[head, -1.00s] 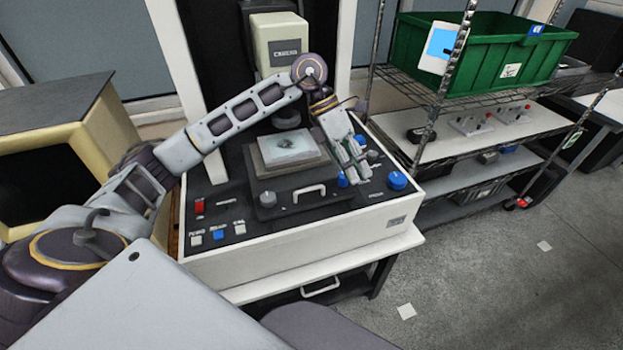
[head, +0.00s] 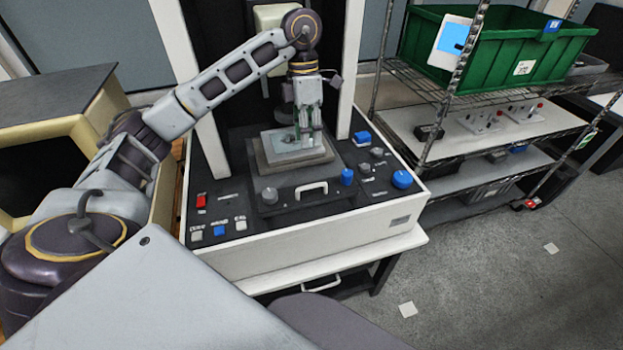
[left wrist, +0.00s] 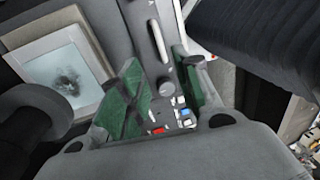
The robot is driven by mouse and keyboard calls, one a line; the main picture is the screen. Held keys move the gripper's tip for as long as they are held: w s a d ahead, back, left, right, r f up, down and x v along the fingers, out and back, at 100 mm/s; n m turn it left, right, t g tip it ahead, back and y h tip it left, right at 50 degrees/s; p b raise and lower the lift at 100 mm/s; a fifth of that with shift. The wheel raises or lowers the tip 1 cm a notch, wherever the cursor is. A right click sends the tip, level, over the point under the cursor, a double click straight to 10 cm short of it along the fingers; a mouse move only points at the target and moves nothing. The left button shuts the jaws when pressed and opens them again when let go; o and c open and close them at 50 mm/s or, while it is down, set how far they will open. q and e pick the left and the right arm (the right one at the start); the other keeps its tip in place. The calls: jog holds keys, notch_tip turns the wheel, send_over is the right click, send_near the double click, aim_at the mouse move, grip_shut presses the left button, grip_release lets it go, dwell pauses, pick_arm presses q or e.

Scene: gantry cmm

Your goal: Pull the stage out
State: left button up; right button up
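The stage (head: 262,165) is a grey block with a pale plate on top, set in the black deck of the machine. A white bar handle (head: 311,188) is on the black panel in front of it. The plate and its dark smudge also show at the left of the left wrist view (left wrist: 65,72). My left gripper (head: 308,143) points down over the right part of the stage, behind the handle; contact cannot be told. In the left wrist view its green-padded fingers (left wrist: 163,92) are apart with nothing held between them, and the handle (left wrist: 159,40) lies beyond. My right gripper is not in view.
A grey knob (head: 269,196) and a blue knob (head: 347,176) flank the handle. A larger blue knob (head: 402,179) and several buttons are on the deck. White posts (head: 349,70) rise at both sides. A wire shelf with a green crate (head: 490,55) stands right.

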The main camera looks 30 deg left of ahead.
pick_arm(q)
jog(key=shift+f, duration=0.1)
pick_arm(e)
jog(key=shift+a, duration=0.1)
pick_arm(q)
jog(key=p, duration=0.1)
send_over(311, 194)
notch_tip(311, 194, down, 12)
jog(key=shift+d+f, duration=0.1)
jog(key=shift+f, duration=0.5)
jog(key=shift+s, duration=0.1)
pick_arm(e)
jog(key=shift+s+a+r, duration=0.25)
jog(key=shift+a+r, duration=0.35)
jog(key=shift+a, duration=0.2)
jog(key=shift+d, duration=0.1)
pick_arm(q)
jog(key=shift+c, duration=0.6)
grip_shut()
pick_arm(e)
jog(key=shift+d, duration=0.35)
